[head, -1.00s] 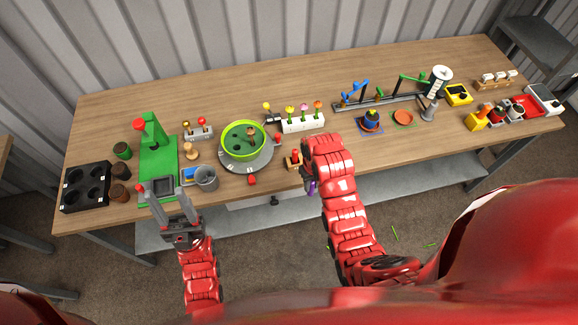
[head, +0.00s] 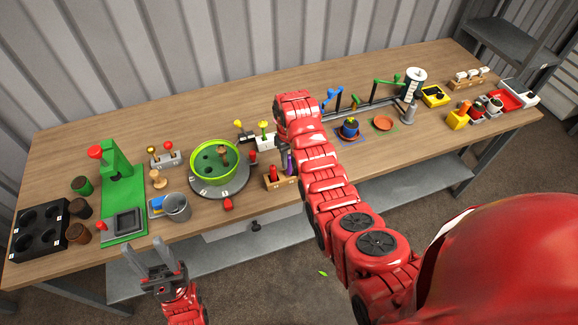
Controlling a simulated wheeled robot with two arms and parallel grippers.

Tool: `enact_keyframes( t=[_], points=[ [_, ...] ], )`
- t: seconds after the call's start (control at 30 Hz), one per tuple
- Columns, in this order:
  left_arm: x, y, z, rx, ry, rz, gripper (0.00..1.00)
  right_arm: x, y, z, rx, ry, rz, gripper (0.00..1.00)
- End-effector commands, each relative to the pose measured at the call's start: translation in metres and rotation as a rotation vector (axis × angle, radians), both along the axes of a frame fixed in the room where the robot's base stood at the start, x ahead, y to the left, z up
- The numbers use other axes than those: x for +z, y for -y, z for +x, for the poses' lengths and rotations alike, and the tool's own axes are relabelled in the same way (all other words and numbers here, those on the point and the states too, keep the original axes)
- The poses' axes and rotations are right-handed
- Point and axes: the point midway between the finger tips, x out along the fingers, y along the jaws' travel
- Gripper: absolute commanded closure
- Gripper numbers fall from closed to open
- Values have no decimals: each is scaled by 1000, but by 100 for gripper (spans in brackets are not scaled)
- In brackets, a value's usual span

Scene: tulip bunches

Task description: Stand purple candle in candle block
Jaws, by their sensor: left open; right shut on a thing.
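The purple candle (head: 290,166) is upright at the right part of the wooden candle block (head: 281,184), near the table's front edge. My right gripper (head: 285,156) is shut on the purple candle from above, and my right arm partly hides it. I cannot tell whether the candle's foot is inside a hole or just above the block. A red candle (head: 273,173) stands in the block to the left of the purple one. My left gripper (head: 146,248) is open and empty, in front of the table's front edge at the left.
Left of the block are a green bowl (head: 214,160) on a grey round base and a red piece (head: 228,204). A white flower holder (head: 264,142) stands behind, partly hidden by my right arm. A grey bucket (head: 176,207) stands near the front edge.

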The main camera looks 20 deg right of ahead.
Motion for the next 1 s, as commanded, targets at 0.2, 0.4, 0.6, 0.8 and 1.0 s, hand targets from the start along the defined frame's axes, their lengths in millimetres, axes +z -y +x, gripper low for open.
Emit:
enact_keyframes(
  t=[0.2,0.4,0.6,0.8,1.0],
  points=[
    [7,0,0,0,0,0,50,0,1,5,0,2,0,100],
    [21,0,0,0,0,0,50,-23,1,5,0,0,0,100],
    [24,0,0,0,0,0,50,-35,1,5,0,2,0,100],
    [23,0,0,0,0,0,50,-36,1,5,0,3,0,100],
    [18,0,0,0,0,0,50,-41,1,5,0,3,0,100]
  ],
)
